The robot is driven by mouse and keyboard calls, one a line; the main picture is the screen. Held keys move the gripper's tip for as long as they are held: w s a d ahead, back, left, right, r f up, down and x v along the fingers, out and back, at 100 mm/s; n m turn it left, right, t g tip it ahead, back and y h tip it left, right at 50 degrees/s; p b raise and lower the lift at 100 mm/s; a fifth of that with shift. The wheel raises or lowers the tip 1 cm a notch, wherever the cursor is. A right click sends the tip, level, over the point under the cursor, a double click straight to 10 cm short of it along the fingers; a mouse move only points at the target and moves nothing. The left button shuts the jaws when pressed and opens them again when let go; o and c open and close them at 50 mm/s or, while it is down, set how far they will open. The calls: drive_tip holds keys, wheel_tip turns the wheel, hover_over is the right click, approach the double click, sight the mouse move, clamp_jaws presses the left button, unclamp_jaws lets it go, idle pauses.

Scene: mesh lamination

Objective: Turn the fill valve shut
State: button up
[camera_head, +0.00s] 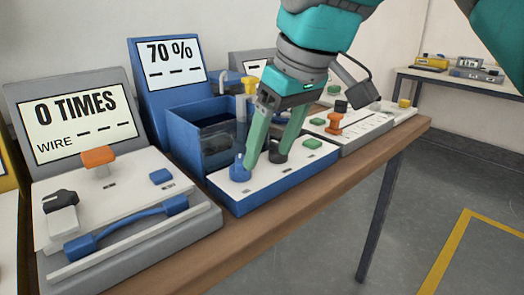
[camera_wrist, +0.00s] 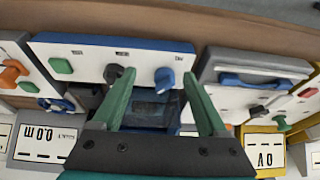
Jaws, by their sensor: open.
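The blue station has a display (camera_head: 171,61) reading 70 %, a dark open tank (camera_head: 215,138), and a white panel with a blue knob (camera_head: 239,172), a black knob (camera_head: 278,156) and a green button (camera_head: 312,143). The panel labels are too small to read, so which knob is the fill valve cannot be told. My gripper (camera_head: 264,160) is open and empty, fingers pointing down at the panel. In the wrist view, my gripper (camera_wrist: 158,74) has the blue knob (camera_wrist: 164,78) between its fingertips; the black knob (camera_wrist: 113,73) is just outside the left finger. Contact cannot be told.
A yellow-topped post (camera_head: 249,88) stands close beside my gripper at the tank. A grey station (camera_head: 65,220) with a blue handle is on the left; another panel (camera_head: 350,135) with an orange knob is on the right. The wooden bench edge (camera_head: 330,190) runs in front.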

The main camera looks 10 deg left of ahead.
sight(240, 168)
drive_tip(key=shift+n, duration=0.6)
drive_tip(key=shift+w+a+f+p, duration=0.1)
drive_tip(key=shift+w+a+f, duration=0.25)
drive_tip(key=shift+a+f, duration=0.45)
drive_tip(key=shift+w+a+f+p, duration=0.1)
drive_tip(key=shift+w+a+f, duration=0.3)
drive_tip(key=shift+a+f, duration=0.35)
drive_tip(key=shift+w+a+f+p, duration=0.1)
drive_tip(key=shift+w+a+f, duration=0.25)
drive_tip(key=shift+a+f, duration=0.4)
drive_tip(key=shift+a+r+y, duration=0.1)
drive_tip(key=shift+r+y, duration=0.05)
drive_tip(key=shift+y, duration=0.15)
clamp_jaws()
